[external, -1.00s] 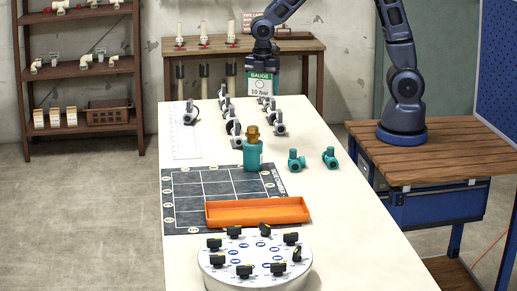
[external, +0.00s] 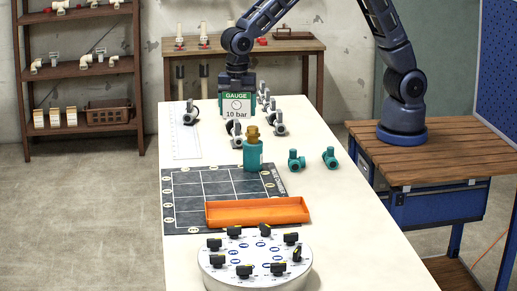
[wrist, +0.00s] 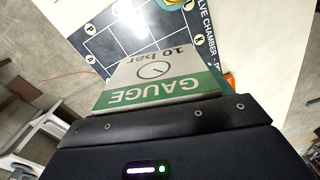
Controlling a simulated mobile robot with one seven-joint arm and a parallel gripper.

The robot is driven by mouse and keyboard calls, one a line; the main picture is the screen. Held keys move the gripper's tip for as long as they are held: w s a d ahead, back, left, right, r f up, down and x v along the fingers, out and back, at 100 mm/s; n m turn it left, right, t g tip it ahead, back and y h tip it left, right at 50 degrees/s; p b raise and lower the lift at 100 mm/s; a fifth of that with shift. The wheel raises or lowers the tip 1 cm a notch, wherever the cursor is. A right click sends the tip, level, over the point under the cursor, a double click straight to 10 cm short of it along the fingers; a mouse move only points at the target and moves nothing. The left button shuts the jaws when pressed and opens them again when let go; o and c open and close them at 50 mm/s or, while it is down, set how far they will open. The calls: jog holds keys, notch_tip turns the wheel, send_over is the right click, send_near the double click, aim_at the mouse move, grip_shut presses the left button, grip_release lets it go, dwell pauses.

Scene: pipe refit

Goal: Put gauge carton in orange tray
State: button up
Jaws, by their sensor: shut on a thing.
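The gauge carton (external: 237,105) is a green and white box marked "GAUGE 10 bar". My gripper (external: 237,84) is shut on its top and holds it upright above the far part of the white table, behind the teal bottle. In the wrist view the carton (wrist: 158,77) fills the middle, against the jaw edge of my gripper (wrist: 160,115). The orange tray (external: 257,212) lies nearer the camera, on the front edge of the dark grid mat, and looks empty. In the wrist view only a small orange patch (wrist: 229,81) shows beside the carton.
A teal bottle with a brown stopper (external: 253,152) stands between the carton and the tray. Several grey clamps (external: 279,124) stand around the carton. Two teal valves (external: 296,160) stand to the right. The grid mat (external: 188,190) and a round white dial plate (external: 254,262) flank the tray.

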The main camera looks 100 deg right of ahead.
jog(key=a+n, duration=0.1)
jog(key=a, duration=1.4)
jog(key=n, duration=0.2)
send_over(256, 205)
jog(key=a, duration=0.5)
jog(key=f, duration=2)
jog(key=shift+w+a, duration=0.2)
jog(key=shift+w, duration=0.15)
jog(key=shift+f, duration=0.1)
jog(key=o, duration=1.1)
jog(key=shift+f, duration=0.1)
